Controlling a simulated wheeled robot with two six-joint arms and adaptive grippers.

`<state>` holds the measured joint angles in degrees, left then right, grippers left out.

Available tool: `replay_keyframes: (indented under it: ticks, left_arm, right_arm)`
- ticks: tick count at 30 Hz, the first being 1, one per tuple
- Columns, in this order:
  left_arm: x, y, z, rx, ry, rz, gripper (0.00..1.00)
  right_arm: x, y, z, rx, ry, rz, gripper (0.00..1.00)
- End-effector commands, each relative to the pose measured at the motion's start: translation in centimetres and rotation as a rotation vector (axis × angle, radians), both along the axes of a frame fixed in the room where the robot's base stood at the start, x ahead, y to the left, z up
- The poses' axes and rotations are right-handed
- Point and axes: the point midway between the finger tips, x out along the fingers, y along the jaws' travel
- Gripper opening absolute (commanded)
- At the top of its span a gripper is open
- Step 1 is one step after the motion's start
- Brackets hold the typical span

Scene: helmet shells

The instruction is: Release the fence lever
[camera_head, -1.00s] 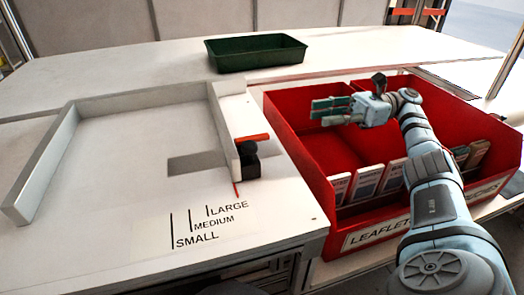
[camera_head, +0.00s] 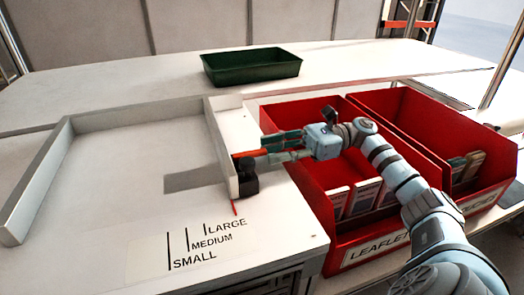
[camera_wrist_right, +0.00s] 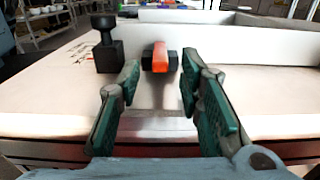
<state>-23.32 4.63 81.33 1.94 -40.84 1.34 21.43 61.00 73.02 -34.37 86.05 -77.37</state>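The fence (camera_head: 222,150) is a grey bar standing on the white table. Its lever (camera_head: 250,154) is orange-red and sticks out to the right, above a black block with a knob (camera_head: 247,180). My right gripper (camera_head: 270,150) is at the lever in the head view, pointing left. In the right wrist view the gripper (camera_wrist_right: 160,95) is open, its green-padded fingers on either side of the lever's line. The orange lever end (camera_wrist_right: 160,57) shows ahead between the fingertips; whether they touch it I cannot tell. My left gripper is not in view.
Red bins (camera_head: 345,240) with leaflets stand right of the table, under my right arm. A dark green tray (camera_head: 252,66) sits at the back. Size marks labelled small, medium and large (camera_head: 212,238) are printed on the table front. The area left of the fence is clear.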

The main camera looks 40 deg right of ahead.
Motion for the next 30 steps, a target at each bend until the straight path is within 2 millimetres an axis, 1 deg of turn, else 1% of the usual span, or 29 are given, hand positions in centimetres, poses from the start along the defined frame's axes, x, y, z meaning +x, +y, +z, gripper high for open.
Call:
replay_keyframes:
  ticks: [1,3,6,10,16,22,23,30]
  left_arm:
    - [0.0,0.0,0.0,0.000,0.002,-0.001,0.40]
    - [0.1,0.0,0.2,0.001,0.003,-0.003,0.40]
    - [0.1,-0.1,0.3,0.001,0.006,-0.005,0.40]
    - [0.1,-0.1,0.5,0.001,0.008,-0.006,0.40]
    - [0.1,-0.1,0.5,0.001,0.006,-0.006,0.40]
    - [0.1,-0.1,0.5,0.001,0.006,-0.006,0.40]
    - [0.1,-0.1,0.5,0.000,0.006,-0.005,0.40]
    - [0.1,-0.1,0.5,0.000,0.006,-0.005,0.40]
  right_arm:
    - [0.2,0.8,-0.1,0.002,-0.002,0.003,0.33]
    - [0.6,1.8,-0.1,0.001,-0.001,0.003,0.33]
    - [0.9,2.8,0.0,0.002,-0.002,0.002,0.33]
    - [1.1,3.2,0.0,0.001,0.000,-0.001,0.33]
    - [1.1,3.2,0.0,0.000,0.000,-0.001,0.33]
    - [1.1,3.2,0.0,0.000,0.000,-0.001,0.01]
    - [1.1,3.2,0.0,0.000,0.000,0.000,0.00]
    - [1.1,3.2,0.1,-0.005,0.001,0.000,0.00]
